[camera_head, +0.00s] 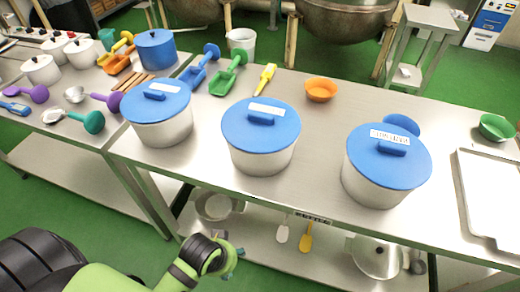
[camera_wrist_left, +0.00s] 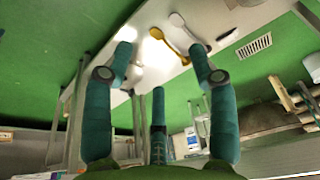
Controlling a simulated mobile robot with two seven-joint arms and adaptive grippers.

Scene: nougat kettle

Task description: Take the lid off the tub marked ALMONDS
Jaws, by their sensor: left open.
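Three white tubs with blue lids stand in a row on the steel table: a left tub (camera_head: 165,130), a middle tub (camera_head: 262,158) and a right tub (camera_head: 375,185). Each lid has a blue handle and a white label; I cannot read for certain which label says ALMONDS. The left lid (camera_head: 140,100), middle lid (camera_head: 238,125) and right lid (camera_head: 412,172) all sit on their tubs. My left gripper (camera_head: 226,262) is low in front of the table, below its top and apart from the tubs. In the left wrist view its fingers (camera_wrist_left: 161,50) are spread and empty. My right gripper is not in view.
The lower shelf (camera_head: 265,245) holds a yellow spoon (camera_head: 306,238), a white spoon and pots. An orange bowl (camera_head: 321,89) and green scoop (camera_head: 228,75) lie behind the tubs. A tray (camera_head: 492,185) is at right. The table top between the middle and right tubs is clear.

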